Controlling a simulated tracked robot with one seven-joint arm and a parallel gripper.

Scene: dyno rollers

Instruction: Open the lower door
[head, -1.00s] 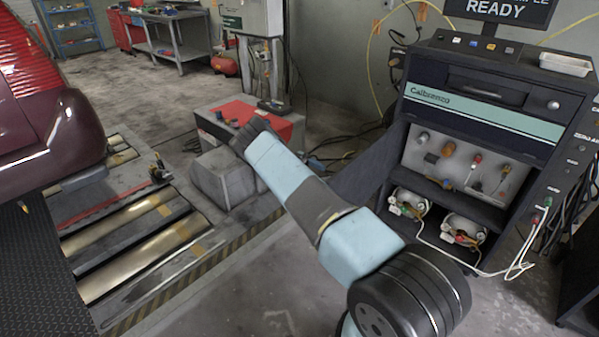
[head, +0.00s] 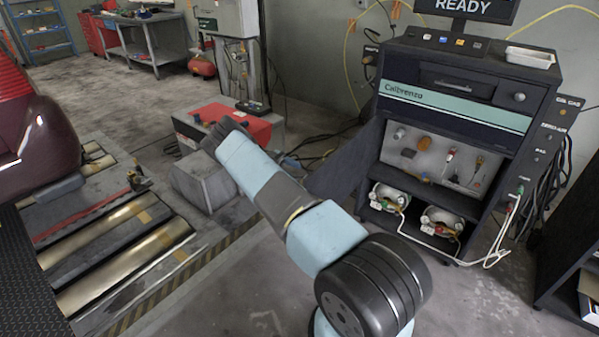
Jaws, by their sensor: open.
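The dark Calbrenzo cabinet (head: 455,112) stands at the right. Its lower door (head: 343,168), a dark panel at the cabinet's left side, stands swung out to the left and forward. The lower compartment is exposed, showing a light panel with coloured fittings (head: 440,160) and two round gauge-like units (head: 388,197) on a shelf below. My arm reaches from the lower middle up to the left. My gripper (head: 224,132) is at its dark far end, left of the door and apart from it in the picture. Its fingers are small and hard to make out, with nothing visible in them.
A red-topped grey unit (head: 225,122) and a grey box (head: 205,180) stand behind my arm's far end. Dyno rollers (head: 120,245) and a dark red car (head: 35,140) are at left. A white hose (head: 490,250) hangs at the cabinet's right. Floor before the cabinet is clear.

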